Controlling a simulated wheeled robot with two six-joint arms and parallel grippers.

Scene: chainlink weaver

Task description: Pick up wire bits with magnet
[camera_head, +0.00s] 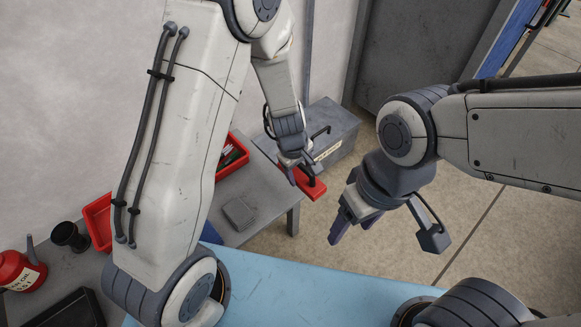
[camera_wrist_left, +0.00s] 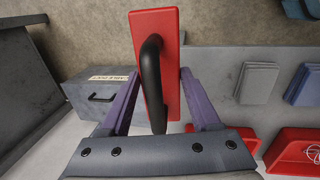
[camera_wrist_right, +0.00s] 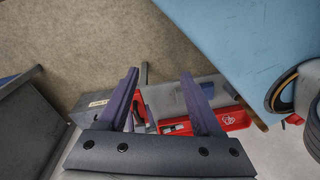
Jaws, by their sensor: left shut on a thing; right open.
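The magnet is a red block with a black bar handle (camera_head: 314,189). My left gripper (camera_head: 303,172) is shut on it and holds it up near the far end of the grey bench. In the left wrist view the red block (camera_wrist_left: 170,45) stands between the fingers, with its black handle facing the camera. My right gripper (camera_head: 352,222) is open and empty, to the right of the magnet and above the floor. In the right wrist view nothing is between its fingers (camera_wrist_right: 159,73). I cannot make out any wire bits.
A grey toolbox (camera_head: 335,140) stands behind the magnet. The grey bench (camera_head: 268,200) carries grey pads (camera_head: 240,213), red bins (camera_head: 98,222) and a red oil can (camera_head: 20,272). A light blue surface (camera_head: 290,290) lies in front. Open floor (camera_head: 420,255) is on the right.

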